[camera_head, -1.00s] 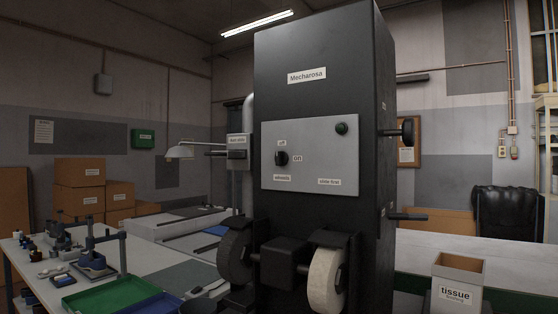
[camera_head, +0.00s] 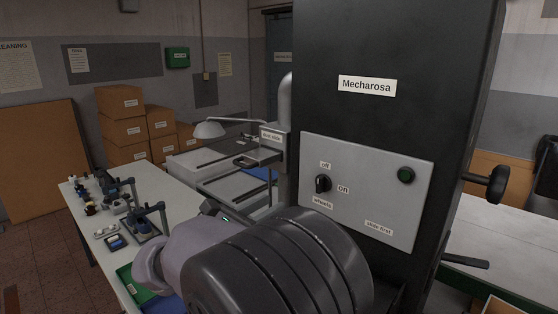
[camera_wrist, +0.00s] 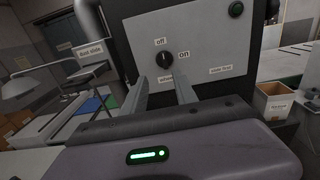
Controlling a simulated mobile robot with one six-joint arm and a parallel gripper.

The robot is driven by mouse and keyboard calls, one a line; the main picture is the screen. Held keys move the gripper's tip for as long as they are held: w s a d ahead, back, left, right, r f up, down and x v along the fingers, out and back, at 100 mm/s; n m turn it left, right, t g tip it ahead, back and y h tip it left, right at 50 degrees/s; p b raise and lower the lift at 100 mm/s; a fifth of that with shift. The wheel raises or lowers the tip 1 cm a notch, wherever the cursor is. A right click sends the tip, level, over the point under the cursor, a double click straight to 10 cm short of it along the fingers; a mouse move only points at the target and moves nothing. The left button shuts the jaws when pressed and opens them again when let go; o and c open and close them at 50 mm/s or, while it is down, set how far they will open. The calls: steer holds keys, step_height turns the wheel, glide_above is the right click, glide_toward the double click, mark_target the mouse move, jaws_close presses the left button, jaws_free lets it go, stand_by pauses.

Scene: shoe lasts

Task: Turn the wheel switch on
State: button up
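The wheel switch (camera_head: 322,184) is a small black knob on the light grey panel (camera_head: 400,160) of the black Mecharosa machine. "off" is printed above it, "on" to its right and "wheels" below. Its thin light mark looks turned upward, toward "off", though it is small. In the wrist view the switch (camera_wrist: 165,60) is ahead of my gripper (camera_wrist: 160,80). The two grey fingers are apart and empty, with their tips below the knob in the picture; I see no contact. In the head view my fingers are hidden behind my arm.
A dark green round light (camera_head: 405,175) is at the panel's upper right. A black handwheel (camera_head: 498,184) sticks out from the machine's right side. A workbench (camera_head: 100,235) with tools and a lamp (camera_head: 209,130) stand left.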

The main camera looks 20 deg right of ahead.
mark_target(318, 180)
steer(key=x, duration=1.7)
steer(key=shift+s+d+p, duration=0.25)
steer(key=shift+s+p, duration=0.1)
jaws_close()
